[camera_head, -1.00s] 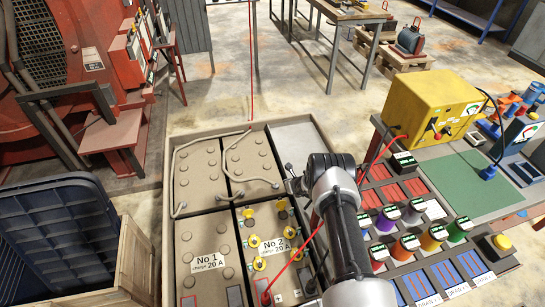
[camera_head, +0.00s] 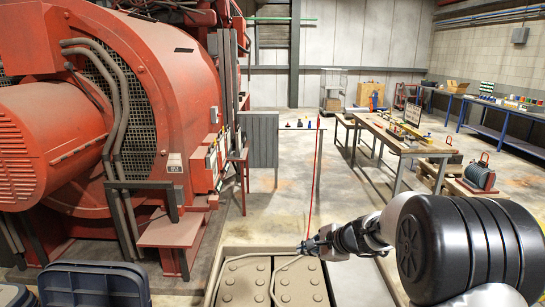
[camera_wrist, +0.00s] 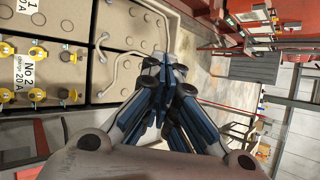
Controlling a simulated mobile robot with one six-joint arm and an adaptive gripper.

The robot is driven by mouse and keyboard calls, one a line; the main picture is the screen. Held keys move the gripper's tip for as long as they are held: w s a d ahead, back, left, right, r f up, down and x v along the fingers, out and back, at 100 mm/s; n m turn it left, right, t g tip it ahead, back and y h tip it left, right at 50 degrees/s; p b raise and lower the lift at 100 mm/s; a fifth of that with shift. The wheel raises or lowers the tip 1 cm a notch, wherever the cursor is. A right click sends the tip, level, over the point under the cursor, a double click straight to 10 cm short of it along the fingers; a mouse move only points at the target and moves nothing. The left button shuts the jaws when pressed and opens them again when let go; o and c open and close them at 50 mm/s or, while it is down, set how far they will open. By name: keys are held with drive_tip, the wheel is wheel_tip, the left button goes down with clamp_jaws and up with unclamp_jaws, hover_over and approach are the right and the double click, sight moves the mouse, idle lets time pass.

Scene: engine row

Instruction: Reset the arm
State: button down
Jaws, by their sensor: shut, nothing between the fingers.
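My gripper (camera_head: 305,246) is at the end of my outstretched arm in the head view, pointing left above the far edge of the battery crate (camera_head: 229,251). In the wrist view its dark blue fingers (camera_wrist: 160,75) are together with nothing between them. The grey-beige battery tops (camera_head: 243,284) lie below and in front of it. The wrist view shows them at upper left, with the No 2 label and yellow caps (camera_wrist: 38,52). A thin red line (camera_head: 316,165) rises close to the gripper; I cannot tell whether they touch.
A big red engine (camera_head: 165,95) with a step and railings fills the left. A dark blue crate (camera_head: 95,285) stands at lower left. Wooden tables (camera_head: 385,135) and a blue bench (camera_head: 490,130) stand at the back right. The concrete floor between is largely clear.

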drive_tip(key=s+a+r+n+g, duration=0.1)
drive_tip(key=s+r+n, duration=0.25)
drive_tip(key=s, duration=0.35)
drive_tip(key=s+a+r+n+g+h, duration=0.1)
drive_tip(key=s+r+n, duration=0.25)
drive_tip(key=s, duration=0.45)
drive_tip(key=s+a+r+n, duration=0.1)
drive_tip(key=s+r+n, duration=0.2)
drive_tip(key=s+r, duration=0.3)
drive_tip(key=s+d+f+n+h, duration=0.1)
drive_tip(key=s+d+n, duration=0.1)
drive_tip(key=s, duration=0.5)
drive_tip(key=s+d+f+n+h, duration=0.1)
drive_tip(key=s+d+n+h, duration=0.1)
drive_tip(key=s, duration=0.5)
drive_tip(key=s+d+f+n+g+h, duration=0.1)
drive_tip(key=s+d+n, duration=0.2)
drive_tip(key=s, duration=0.4)
drive_tip(key=shift+f+h, duration=0.25)
drive_tip(key=shift+h, duration=0.05)
